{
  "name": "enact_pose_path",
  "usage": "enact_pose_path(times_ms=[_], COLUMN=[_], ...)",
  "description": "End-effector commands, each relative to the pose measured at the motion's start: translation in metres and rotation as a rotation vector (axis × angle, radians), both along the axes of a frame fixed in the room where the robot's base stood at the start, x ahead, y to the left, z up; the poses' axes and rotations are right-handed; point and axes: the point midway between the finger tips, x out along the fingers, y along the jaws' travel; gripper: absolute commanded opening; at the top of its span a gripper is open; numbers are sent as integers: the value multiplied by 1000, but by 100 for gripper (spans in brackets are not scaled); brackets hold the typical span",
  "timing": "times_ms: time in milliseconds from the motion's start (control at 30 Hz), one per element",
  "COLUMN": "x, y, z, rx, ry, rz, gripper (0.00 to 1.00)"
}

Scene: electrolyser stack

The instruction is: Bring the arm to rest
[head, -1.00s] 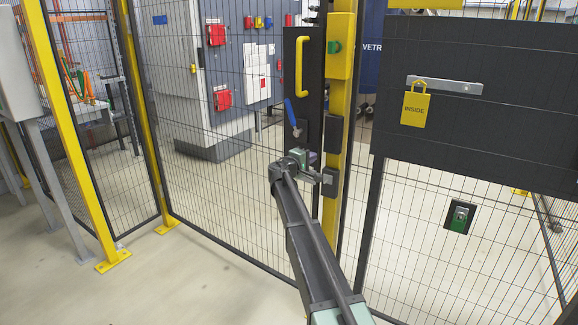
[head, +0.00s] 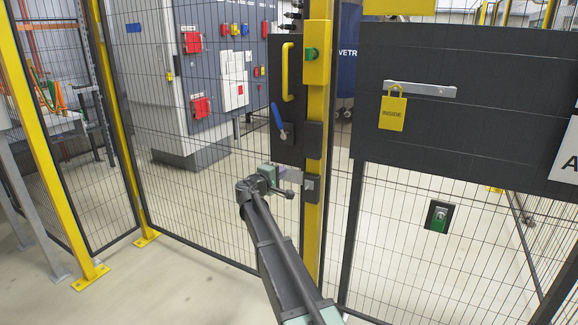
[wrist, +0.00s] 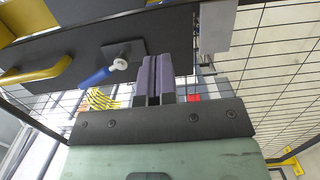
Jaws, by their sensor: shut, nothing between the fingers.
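My arm reaches up from the bottom of the head view, and my gripper (head: 268,177) is in front of the mesh fence, below the blue-handled lever (head: 278,118) and left of the yellow post. In the wrist view, my gripper (wrist: 157,65) has its two dark purple-grey fingers side by side, shut and empty. There the blue-handled lever (wrist: 97,76) shows left of the fingers, apart from them. In the head view the fingers are small and partly hidden by the wrist.
The yellow post (head: 317,150) with latch blocks stands close on the right. A yellow handle (head: 288,72) is above. A grey cabinet (head: 180,140) stands behind the mesh. Open floor (head: 180,285) lies at lower left.

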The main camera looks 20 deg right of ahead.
Motion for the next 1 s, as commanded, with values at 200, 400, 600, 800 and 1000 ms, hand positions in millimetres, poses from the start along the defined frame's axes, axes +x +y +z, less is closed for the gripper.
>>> enact_pose_path(times_ms=[200, 400, 600, 800, 1000], x=[-8, -12, -115, -262, -371], y=[10, 8, 19, 104, 186], z=[0, -3, -75, -151, -172], rx=[0, 24, 483, 1078, 1462], ry=[0, -1, 25, 194, 382], rz=[0, -30, -230, -400, -443], gripper=[0, 0, 0, 0, 0])
